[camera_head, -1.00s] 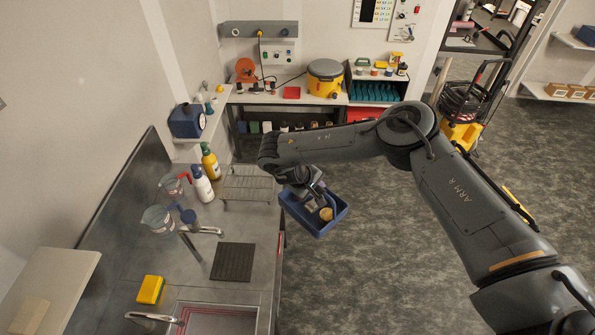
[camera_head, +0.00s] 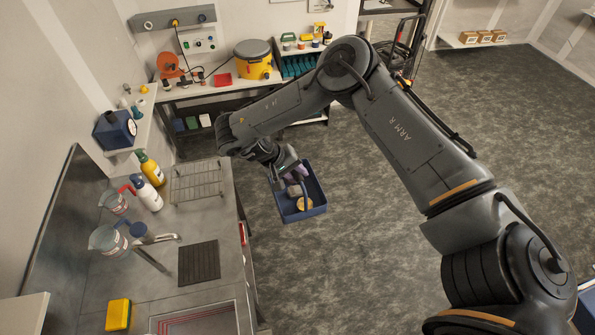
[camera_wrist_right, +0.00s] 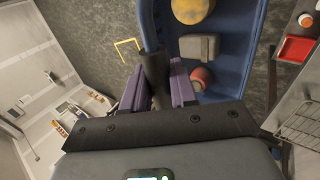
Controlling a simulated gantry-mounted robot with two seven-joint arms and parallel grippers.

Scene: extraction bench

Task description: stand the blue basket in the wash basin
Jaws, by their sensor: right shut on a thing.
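The blue basket (camera_head: 316,178) hangs over the floor, to the right of the bench in the head view. It holds a tan round item (camera_wrist_right: 192,10), a grey block (camera_wrist_right: 199,47) and a small reddish round item (camera_wrist_right: 201,78). My right gripper (camera_head: 294,172) is shut on the basket's handle; its purple fingers show in the wrist view (camera_wrist_right: 155,85), with the basket beside and beyond them. The wash basin (camera_head: 205,325) is set in the steel bench at the bottom of the head view, partly cut off by the frame. My left gripper is not in view.
On the bench stand a wire rack (camera_head: 197,182), a dark ribbed mat (camera_head: 199,263), a tap (camera_head: 155,240), a yellow sponge (camera_head: 118,314), a white bottle (camera_head: 146,193), a yellow bottle (camera_head: 150,168) and clear jugs (camera_head: 108,241). The floor right of the bench is open.

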